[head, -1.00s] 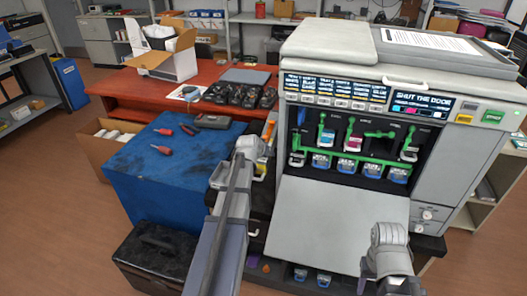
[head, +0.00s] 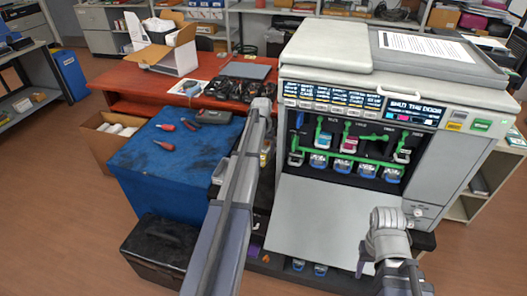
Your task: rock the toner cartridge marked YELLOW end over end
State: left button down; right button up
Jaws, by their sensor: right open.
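The printer (head: 345,215) stands with its front open, showing a row of slots with green levers. A blue-marked cartridge (head: 322,141) and a magenta-marked cartridge (head: 348,144) sit in the upper row, with a dark one (head: 402,156) at its right. I cannot read a YELLOW mark on any cartridge. A small yellow patch (head: 264,157) shows beside my left arm, mostly hidden, and I cannot tell what it is. My right gripper (head: 385,268) is open, low in front of the printer's lower front panel and apart from the cartridges. My left arm crosses the middle; its gripper is hidden.
A blue-topped chest (head: 165,180) with red-handled tools stands left of my left arm, and a black case (head: 160,250) below it. A red table (head: 130,90) with dark items and an open carton (head: 170,50) is behind. Floor at left is clear.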

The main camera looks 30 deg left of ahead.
pick_arm(q)
jog(key=shift+s+d+f+t+b, duration=0.1)
jog(key=shift+s+t+b, duration=0.25)
jog(key=shift+t, duration=0.45)
jog(key=t+b, duration=0.2)
jog(key=t+y+b, duration=0.1)
jog(key=t+b, duration=0.1)
jog(key=t+y+b, duration=0.1)
jog(key=t+b, duration=0.1)
jog(key=b, duration=0.1)
jog(key=shift+w+f, duration=0.1)
jog(key=shift+f, duration=0.15)
jog(key=shift+w+r+t+b, duration=0.25)
jog(key=shift+t+b, duration=0.15)
jog(key=shift+t, duration=0.3)
jog(key=shift+r, duration=0.2)
